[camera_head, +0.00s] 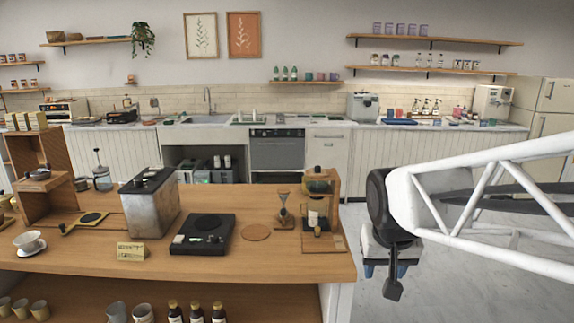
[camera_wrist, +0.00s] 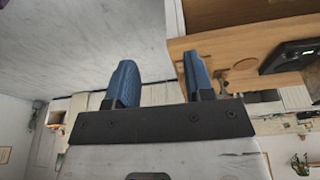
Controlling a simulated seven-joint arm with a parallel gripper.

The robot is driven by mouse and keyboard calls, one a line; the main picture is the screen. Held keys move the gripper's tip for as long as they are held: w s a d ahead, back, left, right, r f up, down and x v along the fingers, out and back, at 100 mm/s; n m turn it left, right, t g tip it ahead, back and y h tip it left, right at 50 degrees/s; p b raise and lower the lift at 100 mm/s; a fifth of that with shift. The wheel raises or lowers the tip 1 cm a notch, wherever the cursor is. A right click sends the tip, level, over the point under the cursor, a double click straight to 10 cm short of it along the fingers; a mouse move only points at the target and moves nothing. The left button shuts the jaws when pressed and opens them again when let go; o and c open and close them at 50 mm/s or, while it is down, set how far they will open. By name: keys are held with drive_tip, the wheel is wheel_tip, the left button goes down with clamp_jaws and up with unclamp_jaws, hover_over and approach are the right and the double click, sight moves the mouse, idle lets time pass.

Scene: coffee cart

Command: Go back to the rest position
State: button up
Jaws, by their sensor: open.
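My gripper (camera_head: 385,271) hangs at the right of the head view, beside the right end of the wooden cart (camera_head: 285,262) and apart from it. Its two blue fingers point down over the pale floor. In the wrist view my gripper (camera_wrist: 158,82) shows two blue fingers set wide apart with nothing between them. The cart's wooden edge (camera_wrist: 232,42) lies to the right of the fingers there. My white arm comes in from the right of the head view.
The cart's right end holds a wooden dripper stand (camera_head: 335,222), a small hourglass-shaped item (camera_head: 283,207), a round coaster (camera_head: 256,232) and a black scale-like device (camera_head: 203,233). A metal box (camera_head: 150,205) stands further left. The floor (camera_head: 440,285) right of the cart is clear.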

drive_tip(key=s+f, duration=0.2)
drive_tip(key=s, duration=1.1)
drive_tip(key=shift+s+d+f+n, duration=0.15)
drive_tip(key=shift+s+f+n, duration=0.2)
drive_tip(key=shift+n, duration=0.05)
drive_tip(key=shift+o, duration=0.5)
drive_tip(key=shift+w, duration=0.1)
idle(1.5)
